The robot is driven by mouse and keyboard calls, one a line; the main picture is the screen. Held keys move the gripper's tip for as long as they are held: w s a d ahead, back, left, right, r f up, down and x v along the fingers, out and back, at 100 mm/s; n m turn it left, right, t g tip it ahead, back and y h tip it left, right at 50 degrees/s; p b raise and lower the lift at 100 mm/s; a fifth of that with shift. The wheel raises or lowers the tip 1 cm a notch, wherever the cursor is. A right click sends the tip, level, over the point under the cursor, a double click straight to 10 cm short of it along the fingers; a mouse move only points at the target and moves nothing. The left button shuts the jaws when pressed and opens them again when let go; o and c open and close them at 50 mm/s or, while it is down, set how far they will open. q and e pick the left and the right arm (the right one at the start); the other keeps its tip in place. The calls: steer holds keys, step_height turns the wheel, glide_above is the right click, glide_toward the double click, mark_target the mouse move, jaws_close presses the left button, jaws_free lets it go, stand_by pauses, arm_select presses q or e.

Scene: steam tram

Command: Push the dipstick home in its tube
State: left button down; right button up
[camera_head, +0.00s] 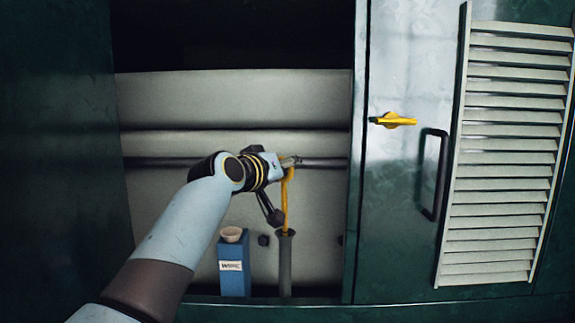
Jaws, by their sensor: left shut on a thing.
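The dipstick (285,208) has a yellow, looped-looking upper part that hangs between my left gripper and the tube. My left gripper (290,162) is shut on its upper end, above and in line with the tube mouth. The tube (286,262) is a dark grey upright pipe inside the open compartment. The dipstick's lower visible end meets the tube mouth; how deep it sits inside is hidden. My right gripper is not in view.
A blue can (234,270) with a white label and a pale cap stands just left of the tube. A dark horizontal pipe (325,163) runs behind my gripper. To the right is a door with a yellow latch (393,120), a black handle (433,175) and a louvred panel (510,150).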

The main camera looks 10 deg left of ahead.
arm_select(q)
steer(key=shift+f+b, duration=3.2)
steer(key=shift+f, duration=1.35)
jaws_free()
steer(key=shift+r, duration=0.15)
steer(key=shift+r, duration=0.15)
steer(key=shift+r+p, duration=2.75)
steer(key=shift+r, duration=0.15)
